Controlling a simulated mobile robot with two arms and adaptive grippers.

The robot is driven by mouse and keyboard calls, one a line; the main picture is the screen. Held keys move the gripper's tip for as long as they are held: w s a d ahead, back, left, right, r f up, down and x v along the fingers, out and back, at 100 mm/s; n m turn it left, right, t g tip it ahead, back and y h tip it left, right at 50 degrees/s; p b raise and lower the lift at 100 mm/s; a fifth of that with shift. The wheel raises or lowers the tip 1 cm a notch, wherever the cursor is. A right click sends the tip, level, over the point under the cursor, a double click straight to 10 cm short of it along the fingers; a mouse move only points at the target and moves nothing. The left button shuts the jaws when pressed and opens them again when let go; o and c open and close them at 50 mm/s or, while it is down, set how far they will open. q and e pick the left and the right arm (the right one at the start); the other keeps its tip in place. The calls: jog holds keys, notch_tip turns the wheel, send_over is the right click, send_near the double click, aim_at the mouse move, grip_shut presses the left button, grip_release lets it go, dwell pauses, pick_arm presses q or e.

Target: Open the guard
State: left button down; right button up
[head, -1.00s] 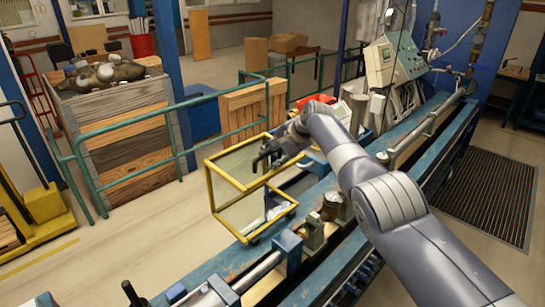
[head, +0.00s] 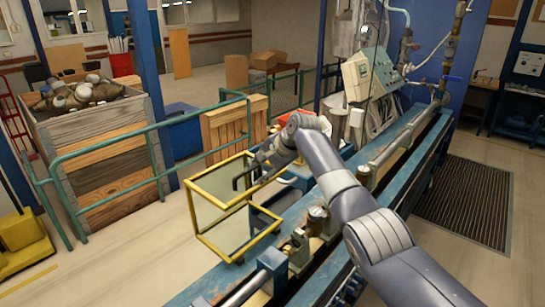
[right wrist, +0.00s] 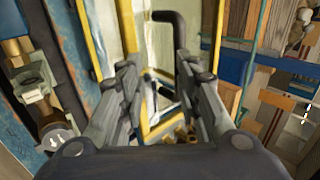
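The guard (head: 191,207) is a box-like yellow frame with clear panels, standing on the blue bench at centre-left of the head view. Its yellow bars (right wrist: 88,40) also show in the right wrist view. A black bent handle (right wrist: 180,45) shows there just beyond the fingers. My right gripper (head: 249,176) is at the upper right part of the guard. In the right wrist view its two fingers (right wrist: 163,88) are spread apart, with nothing held between them. The handle appears between or just past the fingertips; contact cannot be told. My left gripper is not in view.
The blue bench (head: 230,288) carries a brass-coloured meter (head: 317,214) beside the guard. A green railing (head: 110,142) runs behind it. A wooden crate (head: 100,183) with metal parts stands at left. A grey control box (head: 366,75) is at the back.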

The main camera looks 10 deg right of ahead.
jog(key=v, duration=0.9)
jog(key=shift+w+r, duration=0.15)
